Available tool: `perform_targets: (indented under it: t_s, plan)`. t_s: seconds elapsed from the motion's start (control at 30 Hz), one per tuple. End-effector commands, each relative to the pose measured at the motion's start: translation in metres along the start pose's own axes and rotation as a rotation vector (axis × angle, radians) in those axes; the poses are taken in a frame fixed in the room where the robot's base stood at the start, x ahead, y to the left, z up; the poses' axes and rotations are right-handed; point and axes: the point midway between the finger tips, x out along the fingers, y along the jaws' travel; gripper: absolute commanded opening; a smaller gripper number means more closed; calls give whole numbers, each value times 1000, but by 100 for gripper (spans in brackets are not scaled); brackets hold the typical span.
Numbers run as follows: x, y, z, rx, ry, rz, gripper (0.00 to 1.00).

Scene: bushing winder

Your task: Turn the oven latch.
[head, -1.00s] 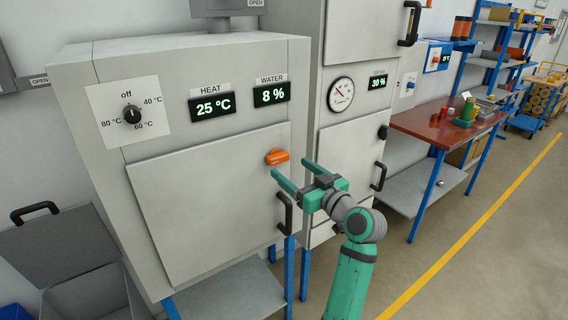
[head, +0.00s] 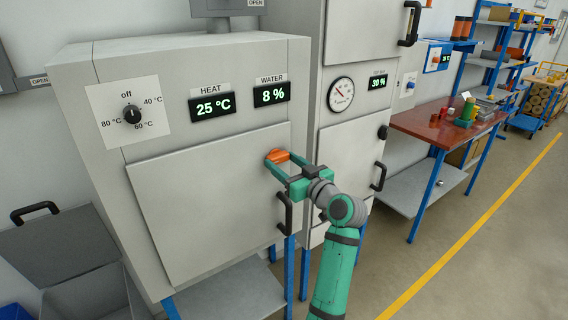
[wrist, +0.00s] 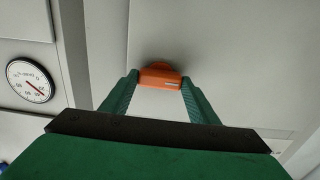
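The orange oven latch (head: 278,156) sits at the upper right of the grey oven door (head: 205,200), which is shut. It lies roughly level in the head view. In the wrist view the latch (wrist: 160,77) is between the tips of my two green fingers. My gripper (head: 280,164) is at the latch with its fingers spread, one on each side. The fingers are close to the latch's ends; I cannot tell whether they touch it. The black door handle (head: 285,211) is just below my gripper.
A second cabinet with a round gauge (head: 340,94) and a black handle (head: 379,176) stands to the right, close to my arm. An open grey bin (head: 85,285) is at lower left. A red-topped table (head: 425,122) is farther right. The floor there is clear.

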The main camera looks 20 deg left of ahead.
Motion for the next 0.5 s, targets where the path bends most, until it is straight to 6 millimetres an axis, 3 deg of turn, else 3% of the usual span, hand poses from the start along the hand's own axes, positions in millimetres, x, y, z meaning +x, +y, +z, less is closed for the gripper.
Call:
perform_targets:
  t_s: [0.27,0.5]
  plan:
    - [0,1,0,39,0,1,32]
    - [0,1,0,176,1,1,32]
